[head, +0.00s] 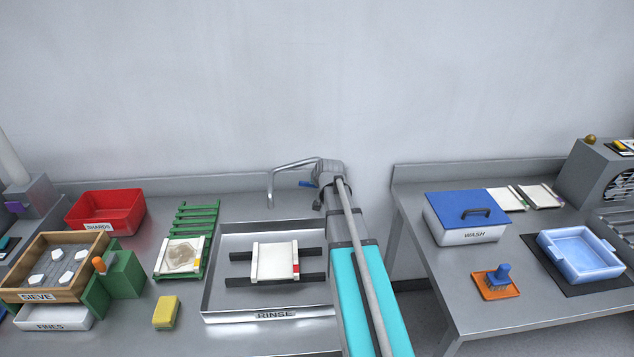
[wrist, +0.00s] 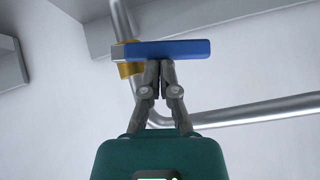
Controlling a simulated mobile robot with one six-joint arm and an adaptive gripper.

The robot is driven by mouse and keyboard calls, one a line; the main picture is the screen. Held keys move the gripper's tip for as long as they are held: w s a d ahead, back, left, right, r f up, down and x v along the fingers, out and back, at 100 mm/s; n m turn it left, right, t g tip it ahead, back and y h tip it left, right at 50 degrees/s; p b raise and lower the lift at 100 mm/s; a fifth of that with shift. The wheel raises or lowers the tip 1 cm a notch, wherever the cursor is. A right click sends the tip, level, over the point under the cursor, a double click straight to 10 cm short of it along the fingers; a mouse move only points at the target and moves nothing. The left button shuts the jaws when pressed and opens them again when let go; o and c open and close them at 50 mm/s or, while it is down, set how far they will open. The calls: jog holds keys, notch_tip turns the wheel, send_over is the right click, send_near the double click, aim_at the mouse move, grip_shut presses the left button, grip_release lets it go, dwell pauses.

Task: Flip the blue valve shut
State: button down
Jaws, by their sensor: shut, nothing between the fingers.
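The blue valve lever (wrist: 168,49) is in the upper middle of the wrist view, joined at its left end to a brass valve body (wrist: 130,68) on a grey pipe (wrist: 118,18). The lever lies across the pipe at the valve. My gripper (wrist: 158,66) is shut and empty, its fingertips just below the lever near the brass body. I cannot tell whether they touch it. In the head view a small blue part of the lever (head: 306,184) shows left of my arm's end, by the faucet (head: 290,165). My arm hides most of the valve there.
The rinse tray (head: 222,300) with a white framed screen (head: 275,261) lies below the faucet. A green rack (head: 197,218), yellow sponge (head: 166,312) and red bin (head: 105,211) stand left. The blue-lidded wash box (head: 466,235) is on the right table, across a gap.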

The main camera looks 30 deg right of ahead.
jog(key=shift+r, duration=0.2)
jog(key=w+d+r+p+v, duration=0.1)
jog(key=p+v, duration=0.9)
jog(key=v, duration=0.2)
jog(key=shift+r, duration=0.5)
dwell(0.3)
jog(key=s+a+f+n+g+b, duration=0.1)
jog(key=s+a+f+n+g, duration=0.1)
jog(key=s+a, duration=0.3)
jog(key=s+a+f+n+g+y+b, duration=0.1)
jog(key=s+a+f+g, duration=0.3)
jog(key=a, duration=0.7)
jog(key=s+a+f+n+g+b, duration=0.2)
jog(key=s+a+f+g, duration=0.1)
jog(key=s+a+f, duration=0.2)
jog(key=s+a, duration=0.2)
jog(key=a, duration=0.1)
jog(key=shift+s+a+n+b, duration=0.3)
jog(key=shift+w+r, duration=0.1)
